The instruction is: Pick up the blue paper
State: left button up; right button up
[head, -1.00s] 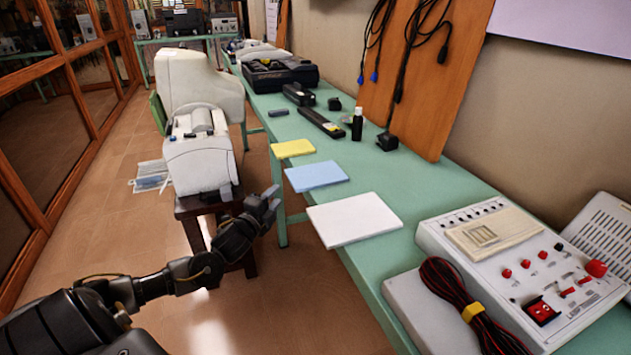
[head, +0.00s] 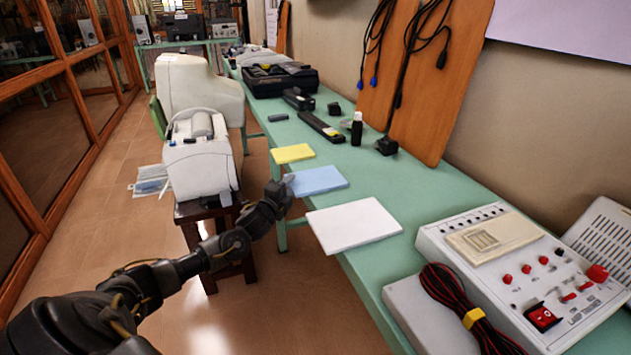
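The blue paper (head: 318,181) lies flat on the green table (head: 385,170), near its left edge, between a yellow paper (head: 293,153) and a white paper (head: 353,224). My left gripper (head: 287,184) is at the left edge of the blue paper, its fingertips by the paper's left end. It looks as if the fingers touch or overlap the paper's edge, but the gap between them is too small to see. My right gripper is not in view.
A white control box with red knobs (head: 530,262) and a dark red cable coil (head: 462,305) stand at the near right.

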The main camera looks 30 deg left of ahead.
pick_arm(q)
jog(key=shift+w+a, duration=0.1)
jog(key=shift+w, duration=0.5)
grip_shut()
jog(key=shift+r, duration=0.1)
jog(key=shift+r, duration=0.1)
